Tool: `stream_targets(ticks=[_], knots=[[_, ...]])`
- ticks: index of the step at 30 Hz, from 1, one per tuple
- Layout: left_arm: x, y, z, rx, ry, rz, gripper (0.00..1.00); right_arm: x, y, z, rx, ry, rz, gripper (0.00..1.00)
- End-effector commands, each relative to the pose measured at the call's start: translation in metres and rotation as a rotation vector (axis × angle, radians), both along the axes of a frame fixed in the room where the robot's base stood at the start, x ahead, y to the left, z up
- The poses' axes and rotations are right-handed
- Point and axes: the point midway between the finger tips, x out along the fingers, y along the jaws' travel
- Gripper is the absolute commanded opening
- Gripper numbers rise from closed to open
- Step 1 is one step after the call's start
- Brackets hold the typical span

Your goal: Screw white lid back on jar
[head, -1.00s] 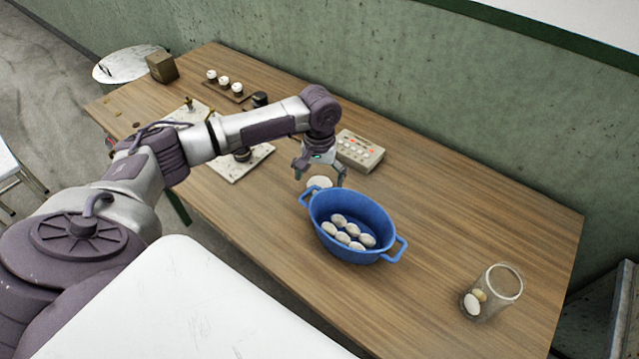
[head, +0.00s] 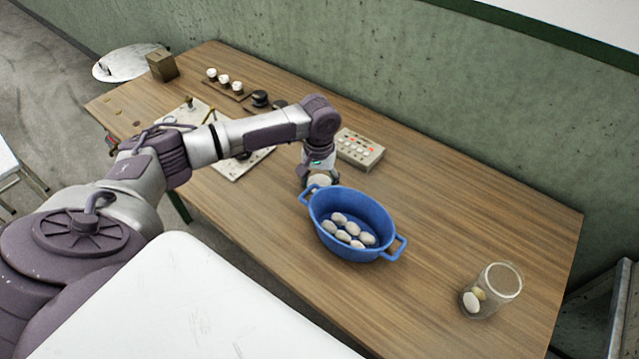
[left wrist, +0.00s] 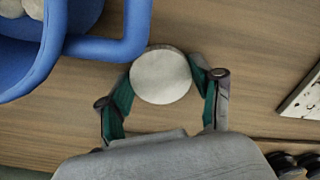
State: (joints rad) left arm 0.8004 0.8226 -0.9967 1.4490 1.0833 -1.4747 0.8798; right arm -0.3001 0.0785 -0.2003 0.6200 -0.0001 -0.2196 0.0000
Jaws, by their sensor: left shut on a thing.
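The white lid (left wrist: 162,76) is a round, flat disc between the fingers of my left gripper (left wrist: 163,90) in the left wrist view. The gripper is shut on it, with a green-padded finger on each side. In the head view the lid (head: 319,181) shows just behind the blue basin's rim, below my left gripper (head: 318,178). I cannot tell whether it touches the table. The clear glass jar (head: 497,287) stands open at the table's right end, with a few pale cocoons inside. My right gripper is not in view.
A blue two-handled basin (head: 325,233) with several cocoons stands close beside my left gripper; its handle (left wrist: 105,48) is near the lid. A button box (head: 359,150) sits behind. The wooden table (head: 470,220) is clear between basin and jar.

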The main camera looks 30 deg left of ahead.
Motion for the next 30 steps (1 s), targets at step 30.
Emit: stream_targets(ticks=[30], knots=[[0.000,0.000,0.101,-0.001,0.001,0.001,0.52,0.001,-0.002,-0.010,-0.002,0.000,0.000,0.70]])
